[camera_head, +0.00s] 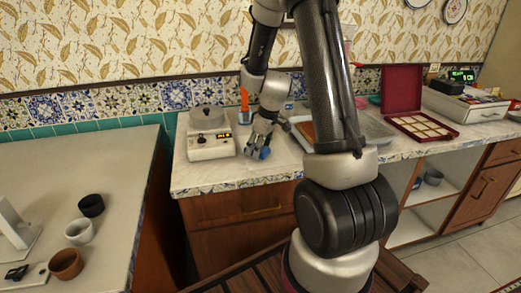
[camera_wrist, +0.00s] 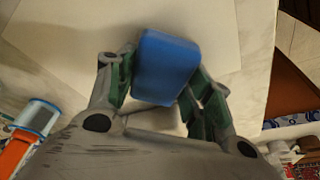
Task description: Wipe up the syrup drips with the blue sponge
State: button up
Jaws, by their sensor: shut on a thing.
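The blue sponge (camera_wrist: 166,68) is between the green-padded fingers of my gripper (camera_wrist: 158,88) in the wrist view. My gripper is shut on it. In the head view my gripper (camera_head: 260,146) points down over the counter, and a small part of the sponge (camera_head: 264,153) shows at its fingertips. The sponge is over a pale flat sheet or board (camera_wrist: 90,35); I cannot tell whether it touches it. No syrup drips can be made out in either view; the sponge and fingers hide part of the surface.
A white scale-like appliance (camera_head: 210,140) stands left of my gripper on the marble counter (camera_head: 205,181). An orange-handled tool (camera_head: 244,98) is close behind. A tray (camera_head: 372,129) and an open red box (camera_head: 402,90) are to the right. Cups, including a brown one (camera_head: 66,263), stand on the left table.

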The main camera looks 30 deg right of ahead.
jog(key=shift+r, duration=3.85)
